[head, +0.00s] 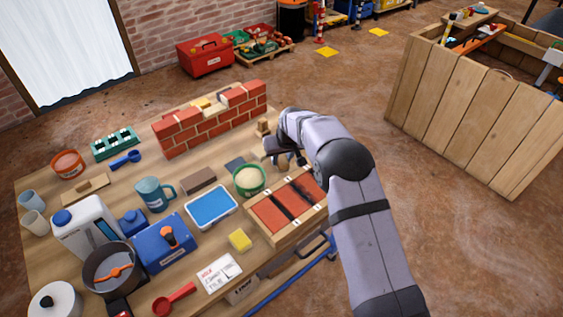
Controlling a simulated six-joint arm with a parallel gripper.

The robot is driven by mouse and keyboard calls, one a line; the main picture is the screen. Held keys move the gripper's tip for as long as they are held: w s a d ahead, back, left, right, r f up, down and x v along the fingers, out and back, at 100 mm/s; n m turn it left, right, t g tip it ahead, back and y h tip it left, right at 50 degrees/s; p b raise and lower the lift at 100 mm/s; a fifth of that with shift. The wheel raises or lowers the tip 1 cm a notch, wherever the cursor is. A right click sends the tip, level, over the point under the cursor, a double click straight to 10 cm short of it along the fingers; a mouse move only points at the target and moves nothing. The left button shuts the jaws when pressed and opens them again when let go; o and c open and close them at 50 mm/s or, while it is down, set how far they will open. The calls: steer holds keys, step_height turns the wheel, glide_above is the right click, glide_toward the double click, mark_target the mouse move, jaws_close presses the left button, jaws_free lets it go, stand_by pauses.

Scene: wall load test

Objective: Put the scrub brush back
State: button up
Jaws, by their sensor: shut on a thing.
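My gripper (283,158) is at the right part of the workbench, beyond the wooden tray of red bricks (263,214) and to the right of the green bowl (249,180). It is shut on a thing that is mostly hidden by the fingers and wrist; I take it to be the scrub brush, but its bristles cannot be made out. A small tan wooden piece (263,127) shows just beyond the fingers; I cannot tell whether it belongs to the held thing. Whether the held thing touches the bench is also unclear.
A low brick wall (210,122) stands at the back of the workbench (135,228). A blue tray (211,207), yellow sponge (239,240), mug (152,194), blue box (164,243) and pot (113,270) crowd the front and left. A wooden crate (470,110) stands apart on the right.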

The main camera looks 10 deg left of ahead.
steer(key=shift+f, duration=0.95)
steer(key=shift+f, duration=0.2)
steer(key=o, duration=1)
steer(key=shift+r, duration=0.1)
steer(key=shift+r, duration=0.2)
steer(key=v, duration=1.1)
steer(key=shift+s+r, duration=0.15)
steer(key=shift+r, duration=0.25)
